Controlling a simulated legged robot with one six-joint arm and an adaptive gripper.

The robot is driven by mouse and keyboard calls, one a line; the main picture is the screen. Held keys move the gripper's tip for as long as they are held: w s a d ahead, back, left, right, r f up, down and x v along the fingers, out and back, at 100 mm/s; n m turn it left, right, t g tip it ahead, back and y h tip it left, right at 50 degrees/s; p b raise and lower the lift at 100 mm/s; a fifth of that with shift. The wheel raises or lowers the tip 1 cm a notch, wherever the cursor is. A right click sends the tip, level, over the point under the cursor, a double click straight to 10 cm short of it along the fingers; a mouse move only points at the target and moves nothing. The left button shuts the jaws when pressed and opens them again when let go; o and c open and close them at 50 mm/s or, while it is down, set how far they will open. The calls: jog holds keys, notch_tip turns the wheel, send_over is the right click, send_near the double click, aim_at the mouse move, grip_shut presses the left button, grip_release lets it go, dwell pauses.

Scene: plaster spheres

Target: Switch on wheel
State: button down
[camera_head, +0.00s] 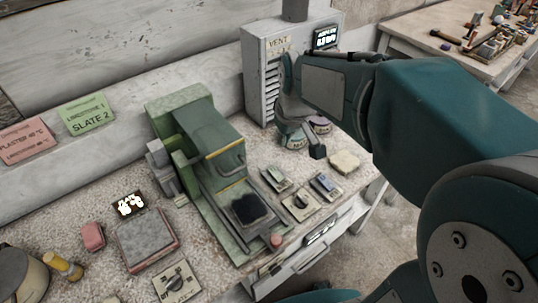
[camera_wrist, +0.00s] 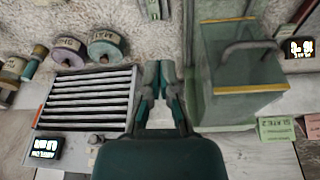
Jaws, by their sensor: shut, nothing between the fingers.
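A green bench machine with a hood (camera_head: 205,140) stands in the middle of the worktop; I take it to be the wheel, but the wheel itself is hidden. Its hood also shows at the right of the wrist view (camera_wrist: 235,60). Small control plates lie to its right: one with a dark knob (camera_head: 300,201), one with a blue part (camera_head: 325,186) and another (camera_head: 278,178). Their labels are too small to read. My gripper (camera_head: 318,152) is shut and empty above the worktop, right of the machine and apart from the plates. Its fingers show in the wrist view (camera_wrist: 158,75).
A grey vent box (camera_head: 262,75) with a grille (camera_wrist: 88,98) stands behind my arm. Round labelled tins (camera_wrist: 105,46) sit beside it. A pale sponge-like block (camera_head: 344,162) lies near the right edge. Another dial plate (camera_head: 176,282) is at front left.

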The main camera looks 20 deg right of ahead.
jog(key=n+g, duration=0.1)
send_over(272, 169)
jog(key=s+d, duration=0.1)
jog(key=s, duration=0.1)
notch_tip(272, 169, down, 4)
jog(key=shift+s+f, duration=0.1)
jog(key=shift+s, duration=0.05)
jog(key=shift+f, duration=0.15)
jog(key=f, duration=0.4)
jog(key=w+f, duration=0.1)
jog(key=f, duration=0.4)
jog(key=w+a+f, duration=0.1)
jog(key=f, duration=0.3)
jog(key=shift+w+f, duration=0.1)
jog(key=shift+f, duration=0.15)
jog(key=shift+w+f+g, duration=0.1)
jog(key=shift+f+g, duration=0.15)
jog(key=shift+g, duration=0.15)
